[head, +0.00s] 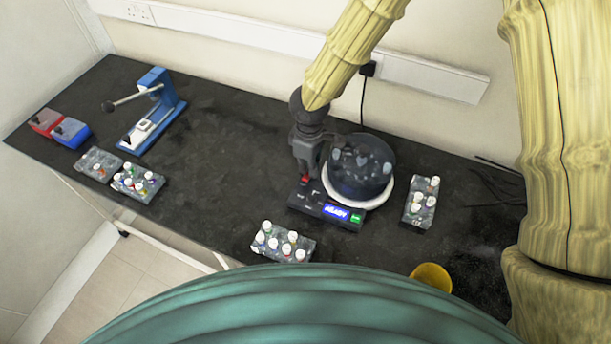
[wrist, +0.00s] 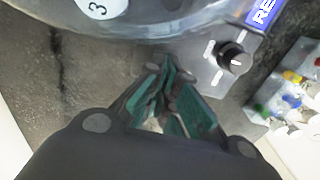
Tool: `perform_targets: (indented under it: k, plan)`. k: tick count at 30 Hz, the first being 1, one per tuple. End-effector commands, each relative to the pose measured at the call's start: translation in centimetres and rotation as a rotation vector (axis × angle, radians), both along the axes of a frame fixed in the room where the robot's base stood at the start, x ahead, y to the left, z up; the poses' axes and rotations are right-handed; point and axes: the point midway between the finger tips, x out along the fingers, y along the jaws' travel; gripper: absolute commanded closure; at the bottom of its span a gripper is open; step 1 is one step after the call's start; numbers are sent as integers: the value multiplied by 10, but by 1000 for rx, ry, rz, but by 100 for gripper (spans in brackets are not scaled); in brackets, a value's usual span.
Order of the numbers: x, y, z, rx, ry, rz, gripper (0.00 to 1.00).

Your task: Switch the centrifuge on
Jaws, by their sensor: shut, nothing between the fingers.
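The centrifuge (head: 345,195) stands on the dark bench, with a clear, dark-tinted round bowl on a white ring. Its front panel has a lit blue display (head: 336,211) that reads READY, a green button (head: 356,218) and a small red switch (head: 305,180) at the panel's left end. My gripper (head: 307,172) points down just above the red switch; I cannot tell whether it touches. In the wrist view my gripper (wrist: 170,72) is shut and empty, close beside the panel and bowl edge. A black knob (wrist: 234,58) shows to its right. The red switch is hidden there.
Vial racks stand in front (head: 283,242) and to the right (head: 421,202) of the centrifuge. Two more racks (head: 137,183), a blue press-like device (head: 152,110) and red and blue boxes (head: 58,127) are on the left. A yellow cup (head: 431,277) is near the front edge.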

Motion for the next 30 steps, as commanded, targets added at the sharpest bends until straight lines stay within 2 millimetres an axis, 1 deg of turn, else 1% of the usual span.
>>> perform_targets:
  k: [5,25,30]
  plan:
    - [0,0,6,0,-1,0,100]
    - [0,0,46,0,0,0,100]
    - [0,0,51,0,0,0,100]
